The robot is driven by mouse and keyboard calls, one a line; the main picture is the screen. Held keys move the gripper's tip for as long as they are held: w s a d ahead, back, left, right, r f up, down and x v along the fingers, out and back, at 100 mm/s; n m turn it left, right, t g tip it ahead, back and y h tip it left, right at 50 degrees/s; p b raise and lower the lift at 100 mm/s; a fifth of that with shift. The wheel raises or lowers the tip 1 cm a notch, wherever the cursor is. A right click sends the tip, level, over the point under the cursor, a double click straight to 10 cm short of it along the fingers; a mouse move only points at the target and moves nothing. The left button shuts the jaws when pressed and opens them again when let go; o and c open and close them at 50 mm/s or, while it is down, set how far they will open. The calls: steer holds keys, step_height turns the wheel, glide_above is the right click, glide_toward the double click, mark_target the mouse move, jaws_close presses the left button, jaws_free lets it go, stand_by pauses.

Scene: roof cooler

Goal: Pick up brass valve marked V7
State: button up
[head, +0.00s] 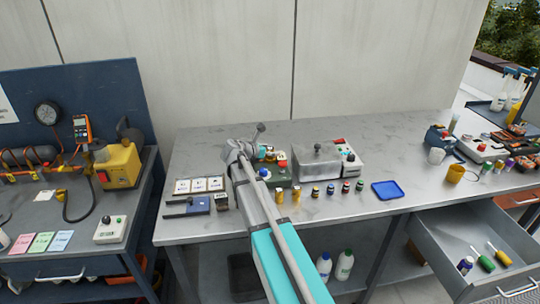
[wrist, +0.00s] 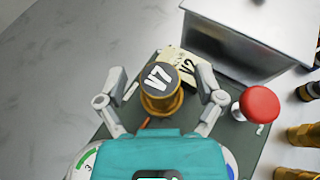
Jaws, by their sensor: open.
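The brass valve marked V7 (wrist: 158,90) stands on a dark green base plate (wrist: 236,136) in the wrist view, its dark round cap with white lettering turned up. My gripper (wrist: 162,92) is open, with one finger to the left and one to the right of the valve. Gaps show between both fingers and the brass. A pale piece marked V2 (wrist: 187,66) is just behind the valve. In the head view my gripper (head: 258,152) is over the middle of the metal bench, and my arm hides much of the spot; I cannot make out V7 there.
A red mushroom button (wrist: 259,104) is close to the right finger. A grey metal box (head: 316,164) stands to the right behind. Several small brass and dark cylinders (head: 297,195) line the bench front. A blue tray (head: 386,190) lies farther right; bare bench surrounds it.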

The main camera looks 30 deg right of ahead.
jaws_close()
stand_by(0.4)
steer(key=shift+r, duration=0.15)
steer(key=shift+r+p, duration=0.85)
steer(key=shift+p, duration=0.15)
steer(key=s+a+r+p, duration=0.3)
steer(key=s+r+p, duration=0.8)
steer(key=s, duration=0.2)
steer(key=shift+s, duration=0.35)
